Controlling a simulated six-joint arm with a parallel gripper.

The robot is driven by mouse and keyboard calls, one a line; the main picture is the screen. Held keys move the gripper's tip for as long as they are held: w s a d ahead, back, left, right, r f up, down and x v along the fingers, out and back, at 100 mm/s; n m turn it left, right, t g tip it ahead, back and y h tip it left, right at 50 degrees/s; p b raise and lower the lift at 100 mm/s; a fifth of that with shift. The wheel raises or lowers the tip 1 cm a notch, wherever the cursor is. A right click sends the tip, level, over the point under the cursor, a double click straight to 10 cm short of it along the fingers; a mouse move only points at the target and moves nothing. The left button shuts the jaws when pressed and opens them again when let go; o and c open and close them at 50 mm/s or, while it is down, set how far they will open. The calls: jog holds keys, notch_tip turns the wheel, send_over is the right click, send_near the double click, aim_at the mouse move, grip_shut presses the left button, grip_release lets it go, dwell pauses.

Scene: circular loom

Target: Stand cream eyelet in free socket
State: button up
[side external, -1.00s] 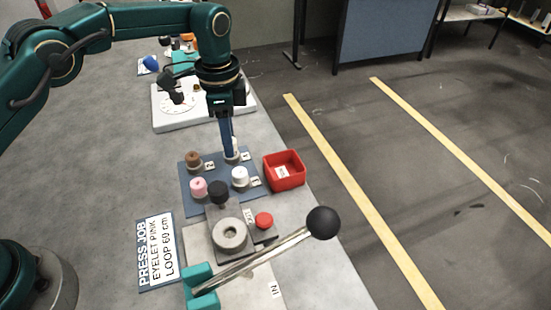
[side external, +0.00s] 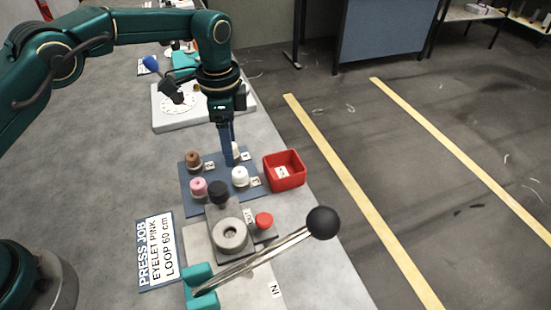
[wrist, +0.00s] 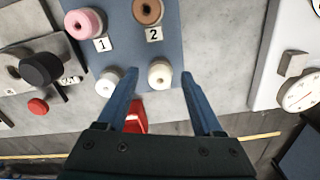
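The cream eyelet (wrist: 160,72) stands on the blue board (wrist: 122,48), beside the brown eyelet (wrist: 148,11). In the wrist view it shows between the spread fingers of my gripper (wrist: 159,76), with gaps on both sides. In the side view my gripper (side external: 228,160) points down at the board and mostly hides the cream eyelet (side external: 237,149). The pink eyelet (wrist: 84,22) and white eyelet (wrist: 107,81) stand on the same board. I cannot make out an empty socket on the board.
A red bin (side external: 301,178) stands right of the board. In front are a grey ring-shaped press part (side external: 229,247), a black knob (side external: 218,190), a red button (side external: 264,220) and a long lever with a black ball (side external: 322,222). A white dial plate (side external: 170,122) lies behind.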

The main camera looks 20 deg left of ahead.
jog(key=shift+r, duration=2.55)
jog(key=shift+w+a+r, duration=0.1)
jog(key=shift+r, duration=0.1)
jog(key=s+a+r+n+t, duration=0.25)
jog(key=s+r, duration=0.25)
jog(key=r, duration=0.3)
jog(key=s+a+r+n+t, duration=0.2)
jog(key=s+a+r, duration=0.2)
jog(key=r, duration=0.5)
jog(key=s+a+f+n, duration=0.1)
jog(key=s+f+n, duration=0.2)
jog(key=s, duration=0.4)
jog(key=s+a+f+n, duration=0.1)
jog(key=s+f+n, duration=0.2)
jog(key=s+f, duration=0.3)
jog(key=shift+s+f+n+t, duration=0.25)
jog(key=shift+s+n+t, duration=0.1)
jog(key=shift+s+t, duration=0.1)
